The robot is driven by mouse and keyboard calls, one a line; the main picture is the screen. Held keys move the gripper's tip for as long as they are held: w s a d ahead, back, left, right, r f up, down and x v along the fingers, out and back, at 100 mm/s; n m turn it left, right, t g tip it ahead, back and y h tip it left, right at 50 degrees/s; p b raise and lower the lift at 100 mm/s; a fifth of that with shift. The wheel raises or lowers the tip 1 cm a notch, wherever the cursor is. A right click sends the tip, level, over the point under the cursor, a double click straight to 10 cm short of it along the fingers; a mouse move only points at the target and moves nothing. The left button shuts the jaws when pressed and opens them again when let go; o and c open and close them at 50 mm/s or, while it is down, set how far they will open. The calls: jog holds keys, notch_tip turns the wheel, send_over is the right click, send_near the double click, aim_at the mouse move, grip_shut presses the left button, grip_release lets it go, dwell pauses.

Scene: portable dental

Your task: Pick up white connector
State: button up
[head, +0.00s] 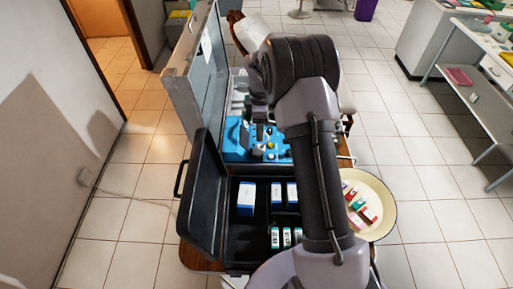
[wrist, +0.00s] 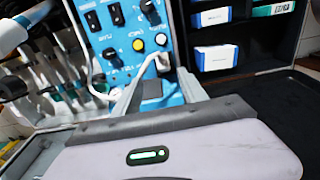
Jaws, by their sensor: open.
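The white connector (wrist: 163,63) shows in the wrist view against the lower part of a blue control panel (wrist: 127,62), with a pale cable curving down from it. My gripper (wrist: 158,80) is open, its two grey fingers reaching toward the panel. The connector appears just beyond and between the fingertips, and nothing is held. I cannot tell the exact gap between fingers and connector. In the head view the blue unit (head: 237,140) stands in an open case, and my arm covers much of its right side. The connector is too small to make out there.
A black open case (head: 205,195) with blue-and-white boxes (head: 246,196) lies in front of the blue unit. A tall grey case lid (head: 205,75) stands at left. A round cream tray (head: 378,200) with small boxes is at right.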

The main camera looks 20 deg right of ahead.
aim_at(261, 145)
jog(key=f, duration=0.3)
jog(key=f+b, duration=0.1)
jog(key=f, duration=0.5)
jog(key=shift+s+d+f+b, duration=0.1)
jog(key=shift+s+f+b, duration=0.2)
jog(key=shift+s+f, duration=0.1)
jog(key=shift+r, duration=0.1)
grip_shut()
